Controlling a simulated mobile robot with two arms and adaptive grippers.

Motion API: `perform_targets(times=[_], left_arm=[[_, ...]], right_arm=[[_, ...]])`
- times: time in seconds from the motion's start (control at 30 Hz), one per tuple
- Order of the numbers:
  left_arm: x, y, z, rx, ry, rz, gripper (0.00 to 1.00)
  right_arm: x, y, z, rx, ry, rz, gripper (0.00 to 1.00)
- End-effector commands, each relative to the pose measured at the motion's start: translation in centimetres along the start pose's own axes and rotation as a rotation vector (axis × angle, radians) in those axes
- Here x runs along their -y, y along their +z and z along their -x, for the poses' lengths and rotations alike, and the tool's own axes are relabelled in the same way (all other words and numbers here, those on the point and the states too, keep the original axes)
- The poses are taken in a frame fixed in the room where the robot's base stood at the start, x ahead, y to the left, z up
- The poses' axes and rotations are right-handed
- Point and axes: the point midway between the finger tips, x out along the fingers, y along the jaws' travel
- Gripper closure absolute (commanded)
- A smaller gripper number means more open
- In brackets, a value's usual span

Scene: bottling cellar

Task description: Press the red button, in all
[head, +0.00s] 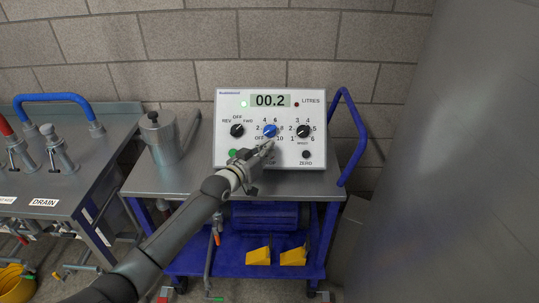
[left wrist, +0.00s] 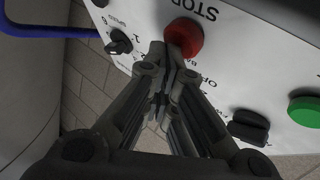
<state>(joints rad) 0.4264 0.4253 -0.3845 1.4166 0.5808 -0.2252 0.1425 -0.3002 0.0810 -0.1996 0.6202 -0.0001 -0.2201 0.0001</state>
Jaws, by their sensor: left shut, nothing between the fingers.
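The red button (left wrist: 184,38) shows in the left wrist view on the white control panel (head: 227,108), beside the word STOP. In the head view my left gripper hides it. My left gripper (head: 268,149) reaches to the lower middle of the panel, shut and empty. In the left wrist view the shut fingertips (left wrist: 166,58) are right at the lower left edge of the red button; I cannot tell whether they touch it. The panel's display (head: 271,100) reads 00.2, and a green lamp (head: 244,103) is lit. My right gripper is not in view.
A green button (head: 233,152), a blue knob (head: 269,130), black knobs (head: 237,130) and a black ZERO button (head: 306,154) are close by. The panel stands on a cart (head: 160,182) with a blue handle (head: 350,130). A metal canister (head: 158,135) stands to the left.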

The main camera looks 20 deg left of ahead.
Motion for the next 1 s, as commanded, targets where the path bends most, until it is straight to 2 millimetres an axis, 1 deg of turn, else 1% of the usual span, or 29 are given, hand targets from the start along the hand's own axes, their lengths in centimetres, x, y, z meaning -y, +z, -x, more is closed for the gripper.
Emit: perform_targets(times=[0.63,1.0], left_arm=[[0.37,0.39,-0.48,0.001,0.0,-0.001,1.0],[0.28,0.23,-0.35,0.002,-0.001,0.0,1.0]], right_arm=[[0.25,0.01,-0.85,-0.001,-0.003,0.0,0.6],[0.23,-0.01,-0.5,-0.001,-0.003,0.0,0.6]])
